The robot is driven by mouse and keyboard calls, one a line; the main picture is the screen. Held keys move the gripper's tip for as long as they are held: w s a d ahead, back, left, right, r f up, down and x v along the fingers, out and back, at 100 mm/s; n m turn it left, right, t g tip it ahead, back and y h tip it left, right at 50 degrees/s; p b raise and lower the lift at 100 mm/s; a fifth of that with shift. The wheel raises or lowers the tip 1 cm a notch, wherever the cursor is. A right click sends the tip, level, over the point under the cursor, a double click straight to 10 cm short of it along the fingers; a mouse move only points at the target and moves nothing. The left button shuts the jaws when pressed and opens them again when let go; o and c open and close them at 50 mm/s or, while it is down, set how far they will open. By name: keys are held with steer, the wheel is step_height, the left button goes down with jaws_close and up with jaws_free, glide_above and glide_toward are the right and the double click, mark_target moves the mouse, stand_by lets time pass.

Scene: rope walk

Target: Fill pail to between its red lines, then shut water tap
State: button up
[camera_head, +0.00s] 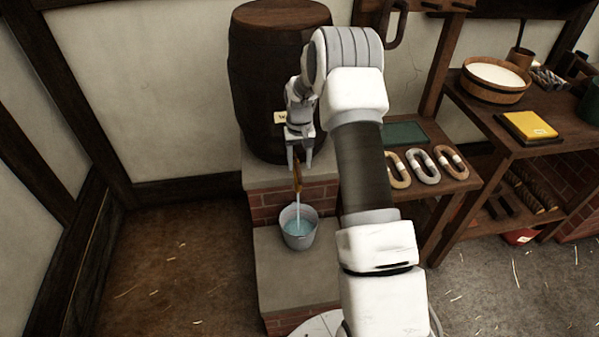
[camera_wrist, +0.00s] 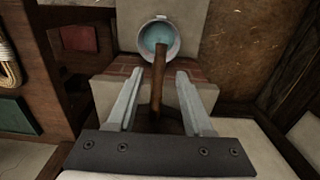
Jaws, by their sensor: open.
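The metal pail (camera_head: 285,230) stands upright on the lower stone-topped step, with bluish water inside. A thin stream of water runs down into it from the brown wooden tap (camera_head: 297,184) below the dark barrel (camera_head: 262,75). I cannot make out the red lines or the exact water level. My gripper (camera_head: 300,166) is in front of the barrel, just above the tap's visible end. In the wrist view my gripper (camera_wrist: 160,78) is open, with the brown wooden tap (camera_wrist: 158,82) between its fingers and a gap each side. The pail (camera_wrist: 174,50) lies beyond it.
A bench to the right holds several rope-like loops (camera_head: 422,165) and a green board (camera_head: 404,133). Farther right, a table carries a wooden tub (camera_head: 494,92) and a yellow block (camera_head: 529,126). The floor left of the steps is clear.

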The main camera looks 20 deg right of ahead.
mark_target(300, 174)
steer(key=shift+f, duration=2.05)
jaws_close()
